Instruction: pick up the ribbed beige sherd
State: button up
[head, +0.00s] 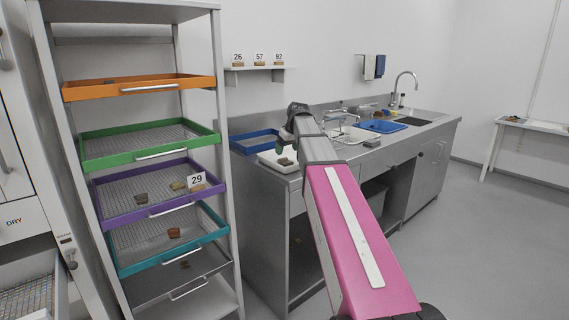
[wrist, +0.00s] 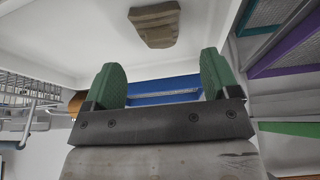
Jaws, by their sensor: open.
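A ribbed beige-brown sherd (wrist: 155,24) lies in a white tray (wrist: 80,40) at the top of the wrist view. In the head view the sherd (head: 285,161) is on the near left end of the steel counter, in the same white tray (head: 268,159). My gripper (wrist: 163,76) is open with its two green fingers apart and nothing between them. In the head view my gripper (head: 282,146) is just above the tray, close to the sherd. The sherd lies beyond the fingertips in the wrist view, apart from them.
A blue tray (head: 254,147) stands behind the white one. A rack at left has orange (head: 100,91), green (head: 92,156), purple (head: 97,202) and teal (head: 123,268) trays, some holding sherds. A sink (head: 415,120) and tap are to the right. The floor at right is clear.

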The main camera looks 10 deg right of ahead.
aim_at(284, 161)
jog(key=shift+x, duration=2.7)
jog(key=shift+c, duration=0.4)
jog(key=c, duration=0.9)
